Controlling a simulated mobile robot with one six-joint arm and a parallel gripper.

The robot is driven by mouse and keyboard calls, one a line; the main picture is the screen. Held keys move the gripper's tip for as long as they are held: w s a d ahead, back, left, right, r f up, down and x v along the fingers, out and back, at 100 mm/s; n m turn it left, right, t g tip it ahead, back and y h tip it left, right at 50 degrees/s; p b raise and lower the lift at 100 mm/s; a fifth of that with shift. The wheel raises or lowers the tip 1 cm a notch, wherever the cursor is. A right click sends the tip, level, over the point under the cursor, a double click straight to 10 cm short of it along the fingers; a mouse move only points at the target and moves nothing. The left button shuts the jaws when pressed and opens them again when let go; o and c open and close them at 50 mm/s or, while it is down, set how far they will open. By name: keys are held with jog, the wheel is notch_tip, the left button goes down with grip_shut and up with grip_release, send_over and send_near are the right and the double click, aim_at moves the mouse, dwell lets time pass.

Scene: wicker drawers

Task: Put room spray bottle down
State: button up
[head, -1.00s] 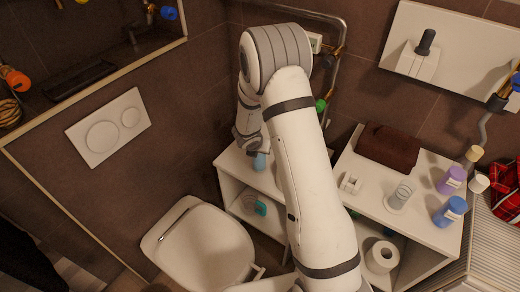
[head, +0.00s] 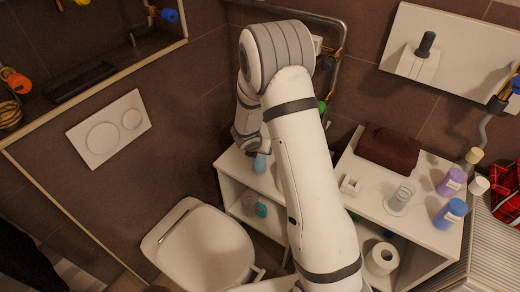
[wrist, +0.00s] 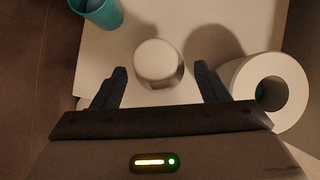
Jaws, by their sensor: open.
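In the wrist view, a round white-topped object (wrist: 157,60), probably the room spray bottle, stands upright on a pale shelf top (wrist: 210,22), seen from above. My gripper (wrist: 162,78) is open, with one dark finger on each side of it and a small gap showing on both sides. In the head view, my gripper end (head: 248,142) is low over the white shelf unit (head: 233,163) and partly hidden by my arm. A light-blue object (head: 260,162) shows just beside it; I cannot tell whether it is the bottle.
A toilet paper roll (wrist: 265,88) stands close to the right finger. A teal cup (wrist: 101,10) is at the upper left. The head view shows a toilet (head: 205,248), a teal item (head: 261,209) inside the shelf, and a second cabinet with bottles (head: 451,211) at right.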

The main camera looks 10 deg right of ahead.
jog(key=p+v, duration=0.2)
jog(key=v, duration=0.9)
jog(key=s+d+r+m+g+h, duration=0.1)
jog(key=s+d+r+m, duration=0.3)
jog(key=s+r+m, duration=0.3)
jog(key=s+d+r+m+g, duration=0.1)
jog(key=s+d+r+m, duration=0.3)
jog(key=r+m, duration=0.4)
jog(key=s+a+r+m+y, duration=0.1)
jog(key=s+r+m+y, duration=0.1)
jog(key=s+m, duration=0.5)
jog(key=s+a+r+m+y, duration=0.2)
jog(key=s+m, duration=0.6)
jog(key=s, duration=0.1)
jog(key=shift+a+g, duration=0.3)
jog(key=shift+g, duration=0.1)
